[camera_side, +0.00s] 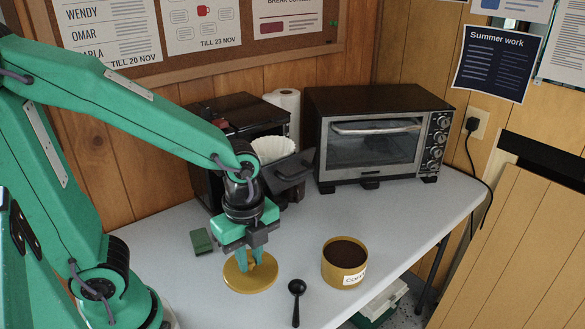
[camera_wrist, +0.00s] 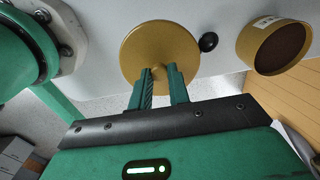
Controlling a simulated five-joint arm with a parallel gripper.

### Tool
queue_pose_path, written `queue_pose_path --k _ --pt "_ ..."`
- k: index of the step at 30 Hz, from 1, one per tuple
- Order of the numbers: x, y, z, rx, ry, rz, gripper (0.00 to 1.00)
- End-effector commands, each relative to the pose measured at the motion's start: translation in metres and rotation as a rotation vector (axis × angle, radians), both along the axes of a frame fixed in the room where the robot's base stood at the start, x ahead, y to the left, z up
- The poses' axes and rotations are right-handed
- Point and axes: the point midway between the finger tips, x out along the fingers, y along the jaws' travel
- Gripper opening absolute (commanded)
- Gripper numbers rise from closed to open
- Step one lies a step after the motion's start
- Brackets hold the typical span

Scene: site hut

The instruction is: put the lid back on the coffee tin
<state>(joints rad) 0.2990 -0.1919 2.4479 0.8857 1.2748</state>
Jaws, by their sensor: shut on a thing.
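The lid (camera_side: 236,281) is a flat, gold-yellow disc at the front of the table, left of the coffee tin. It is low, at or close to the tabletop; I cannot tell if it touches. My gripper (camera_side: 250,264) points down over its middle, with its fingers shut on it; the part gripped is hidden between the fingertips. The wrist view shows the lid (camera_wrist: 160,38) beyond the fingertips (camera_wrist: 160,72). The coffee tin (camera_side: 338,276) stands upright and open, with dark coffee inside and a white label. It is at the upper right in the wrist view (camera_wrist: 250,38).
A black spoon (camera_side: 297,289) lies between lid and tin. A small green block (camera_side: 201,241) lies behind left of the lid. A coffee maker (camera_side: 206,167), a paper roll (camera_side: 289,103) and a toaster oven (camera_side: 375,165) stand behind. The table's front edge runs close to the tin.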

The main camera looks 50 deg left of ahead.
Motion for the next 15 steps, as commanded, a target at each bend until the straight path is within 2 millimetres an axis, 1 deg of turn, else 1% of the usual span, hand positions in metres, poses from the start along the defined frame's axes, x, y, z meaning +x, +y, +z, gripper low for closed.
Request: queue_pose_path --k 5,8,15 --pt "0.024 -0.006 0.007 0.000 0.000 -0.007 0.00" --pt "0.043 -0.011 0.012 0.000 0.002 -0.013 0.00" --pt "0.096 -0.024 0.024 0.000 0.000 -0.028 0.00"
